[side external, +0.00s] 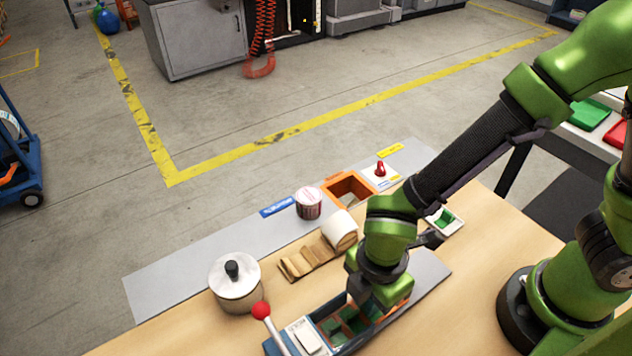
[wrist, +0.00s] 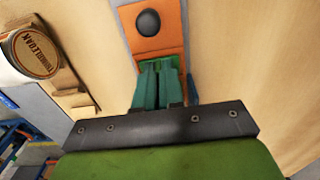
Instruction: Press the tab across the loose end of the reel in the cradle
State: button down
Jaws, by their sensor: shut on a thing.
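The reel (side external: 340,230) sits at the right end of the wooden cradle (side external: 300,264). In the wrist view, the reel (wrist: 36,52) and cradle (wrist: 78,100) are at the left, with a printed face on the reel. I cannot make out its loose end. My gripper (wrist: 160,68) is to the right of the reel, low over the blue-sided device (side external: 308,338). Its teal fingers are close together, shut on a small green piece (wrist: 175,62) that seems to be the tab. The fingers hide most of it, and it is at the orange plate (wrist: 158,45) with a black knob.
A lidded pot (side external: 236,286) and a red-knobbed lever (side external: 262,311) stand at the left. A white tray (side external: 457,226) with green contents lies right of my wrist.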

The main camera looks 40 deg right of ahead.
jog(key=shift+r, duration=2.95)
jog(key=w+d+r+m, duration=0.5)
jog(key=w+d+m, duration=0.3)
jog(key=d, duration=0.4)
jog(key=w+d+r+m, duration=0.6)
jog(key=w+d+m, duration=0.2)
jog(key=d+m, duration=0.2)
jog(key=shift+w+d, duration=0.35)
jog(key=shift+d, duration=0.6)
